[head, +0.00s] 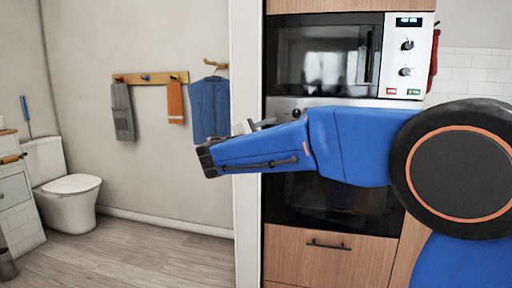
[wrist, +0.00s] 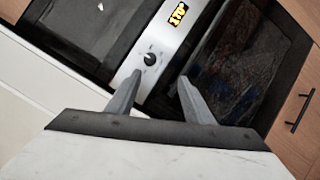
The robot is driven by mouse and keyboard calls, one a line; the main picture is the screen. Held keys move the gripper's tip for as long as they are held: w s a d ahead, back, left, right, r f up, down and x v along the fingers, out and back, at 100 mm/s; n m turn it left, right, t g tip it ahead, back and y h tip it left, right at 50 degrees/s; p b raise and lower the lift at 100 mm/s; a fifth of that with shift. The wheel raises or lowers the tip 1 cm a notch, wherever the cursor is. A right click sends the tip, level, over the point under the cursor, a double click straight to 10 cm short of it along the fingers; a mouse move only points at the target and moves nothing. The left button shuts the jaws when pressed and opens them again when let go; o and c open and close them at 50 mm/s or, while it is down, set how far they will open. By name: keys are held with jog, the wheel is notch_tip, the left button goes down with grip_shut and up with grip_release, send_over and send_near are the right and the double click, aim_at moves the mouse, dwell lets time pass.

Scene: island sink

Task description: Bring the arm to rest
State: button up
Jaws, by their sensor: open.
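My arm is blue with a black and orange round joint, and it reaches leftward across the head view in front of the oven column. At its end my gripper is largely hidden in the head view; only a grey finger part shows above the wrist. In the wrist view my gripper (wrist: 158,87) has its two grey fingers spread apart, with nothing between them. Beyond the fingers is the oven front with a knob and a yellow display. The view is tilted.
A microwave (head: 325,55) sits above the oven (head: 330,205) in the wooden cabinet (head: 310,258). A white wall edge (head: 247,150) stands close behind my wrist. At left are a toilet (head: 70,190), a hook rail (head: 150,78) with towels, and clear floor (head: 150,255).

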jog(key=s+d+f+m+g+y, duration=0.2)
jog(key=s+d+f+m+g, duration=0.15)
jog(key=s+d+f, duration=0.6)
jog(key=s+d+f+m+g+y, duration=0.3)
jog(key=s+d+f+g, duration=0.25)
jog(key=s+d, duration=0.7)
jog(key=s+a+f+m+y, duration=0.2)
jog(key=s+f+m+y, duration=0.2)
jog(key=s+f, duration=0.4)
jog(key=s+a+f+m+y, duration=0.2)
jog(key=s+f+m+y, duration=0.2)
jog(key=s+f, duration=0.4)
jog(key=s, duration=0.5)
jog(key=shift+s+a+f, duration=0.15)
jog(key=shift+s+f, duration=0.15)
